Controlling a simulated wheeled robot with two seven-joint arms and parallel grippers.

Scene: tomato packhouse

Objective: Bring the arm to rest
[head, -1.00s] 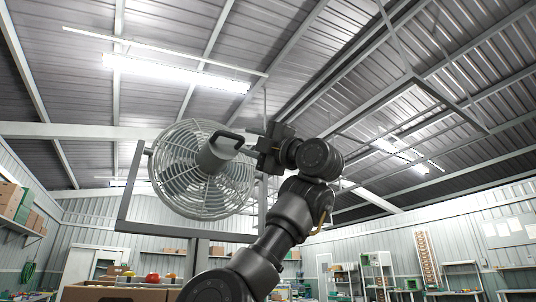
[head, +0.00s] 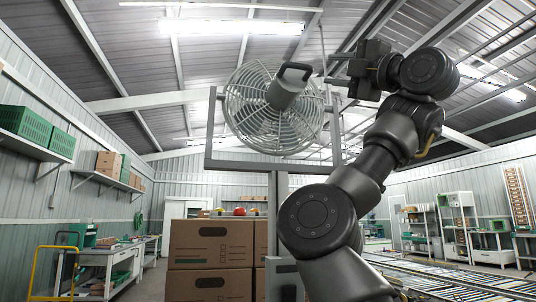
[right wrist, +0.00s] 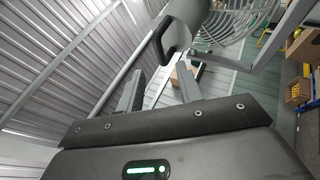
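My right arm rises from the lower middle of the head view. Its gripper (head: 340,70) is held high, pointing left, just right of the caged fan in the picture. The right wrist view shows the two fingers (right wrist: 158,78) apart with nothing held between them. The fan's motor and dark handle show beyond the fingers there. I cannot tell the exact gap between gripper and fan. My left gripper is in neither current view.
The fan (head: 250,112) stands in a grey frame (head: 214,135) on a post. Stacked brown cartons (head: 210,245) stand below it. A white workbench (head: 105,268) and a yellow-handled cart (head: 36,272) are at left. A roller conveyor (head: 455,280) runs at lower right.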

